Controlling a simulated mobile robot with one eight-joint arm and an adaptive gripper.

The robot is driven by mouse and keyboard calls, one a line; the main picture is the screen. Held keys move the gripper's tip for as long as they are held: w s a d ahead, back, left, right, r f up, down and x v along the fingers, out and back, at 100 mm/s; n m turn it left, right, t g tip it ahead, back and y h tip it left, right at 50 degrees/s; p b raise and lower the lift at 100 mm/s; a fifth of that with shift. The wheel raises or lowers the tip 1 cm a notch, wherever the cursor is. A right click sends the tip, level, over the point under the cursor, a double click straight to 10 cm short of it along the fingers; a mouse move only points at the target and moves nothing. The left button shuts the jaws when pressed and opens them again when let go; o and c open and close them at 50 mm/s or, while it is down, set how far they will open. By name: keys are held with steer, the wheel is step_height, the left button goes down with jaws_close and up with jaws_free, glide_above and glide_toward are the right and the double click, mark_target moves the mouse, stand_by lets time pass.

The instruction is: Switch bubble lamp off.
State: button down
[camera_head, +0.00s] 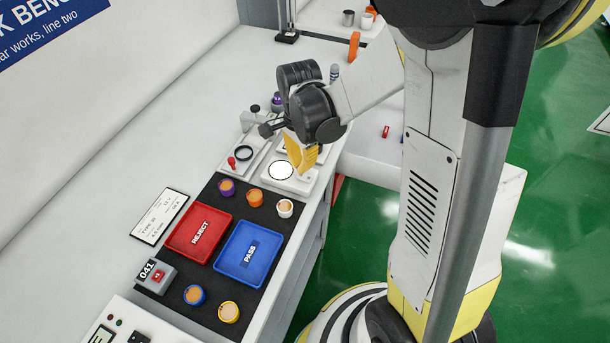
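A bright white round disc with a dark rim (281,170), which may be the bubble lamp, sits on a white block on the bench and looks lit. My gripper (303,166), with yellow fingers, hangs over the right side of this block, close beside the disc. I cannot tell whether it touches the block or whether its fingers are open. Nothing is seen held in it. The fingers and wrist hide part of the fixtures behind. A small red knob (232,162) and a black ring (244,153) are on a white fixture left of the disc. No lamp switch is clearly visible.
A black mat (223,190) holds a red REJECT tray (173,240), a blue PASS tray (229,275) and several small cups. A counter box (154,276) marked 041 stands at its left corner. The bench at left is mostly clear.

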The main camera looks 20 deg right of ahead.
steer(key=shift+f+b, duration=1.3)
steer(key=shift+f, duration=0.25)
stand_by(0.4)
steer(key=shift+r, duration=0.1)
steer(key=shift+r+p, duration=2.7)
steer(key=shift+r, duration=0.8)
steer(key=s+a+r+n+t+b, duration=0.2)
steer(key=s+r+n+t, duration=0.5)
steer(key=s+r+n, duration=0.4)
steer(key=shift+a+r+n, duration=0.15)
steer(key=shift+r+n, duration=0.8)
steer(key=shift+n, duration=1.25)
